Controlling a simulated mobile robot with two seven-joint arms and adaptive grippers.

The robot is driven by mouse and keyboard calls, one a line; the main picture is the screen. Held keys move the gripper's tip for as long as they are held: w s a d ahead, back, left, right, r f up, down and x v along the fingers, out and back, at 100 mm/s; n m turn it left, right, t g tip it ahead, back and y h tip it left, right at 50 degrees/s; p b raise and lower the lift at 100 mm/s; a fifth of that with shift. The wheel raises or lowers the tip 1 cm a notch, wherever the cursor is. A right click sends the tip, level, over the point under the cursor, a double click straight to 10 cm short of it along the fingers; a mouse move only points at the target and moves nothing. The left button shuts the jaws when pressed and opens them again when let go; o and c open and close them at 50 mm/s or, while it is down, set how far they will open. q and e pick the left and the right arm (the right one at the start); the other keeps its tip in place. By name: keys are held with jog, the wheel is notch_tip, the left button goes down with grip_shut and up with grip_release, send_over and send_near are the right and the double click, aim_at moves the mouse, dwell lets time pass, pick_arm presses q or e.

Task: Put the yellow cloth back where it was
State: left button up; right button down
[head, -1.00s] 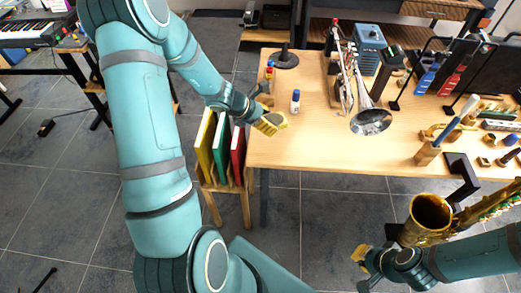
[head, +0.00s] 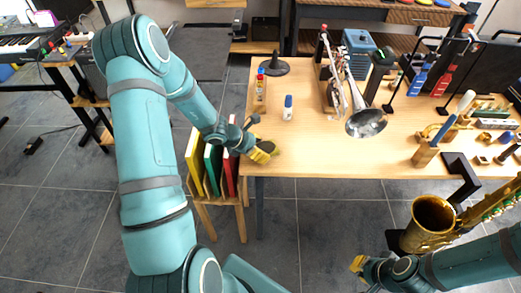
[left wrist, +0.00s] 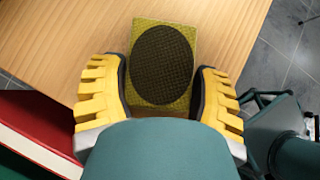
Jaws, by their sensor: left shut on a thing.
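The yellow cloth (left wrist: 162,65) is a small olive-yellow rectangle with a dark oval on its face. My left gripper (left wrist: 163,90) is shut on it, with a yellow ridged finger on each side in the left wrist view. In the head view, my left gripper (head: 264,152) is at the table's front left corner. The cloth is hard to make out there. I cannot tell whether the cloth touches the wood. My right gripper (head: 358,266) is low in front of the table, by the saxophone; its jaw state is unclear.
The wooden table (head: 330,155) has clear room at its front left. A small white-and-blue bottle (head: 288,108) and a trumpet (head: 365,121) stand farther back. Yellow, green and red books (head: 213,165) stand in a rack left of the table. The saxophone (head: 432,220) is at the right.

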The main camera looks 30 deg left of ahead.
pick_arm(q)
jog(key=shift+r, duration=0.15)
jog(key=o, duration=1)
jog(key=shift+o, duration=0.2)
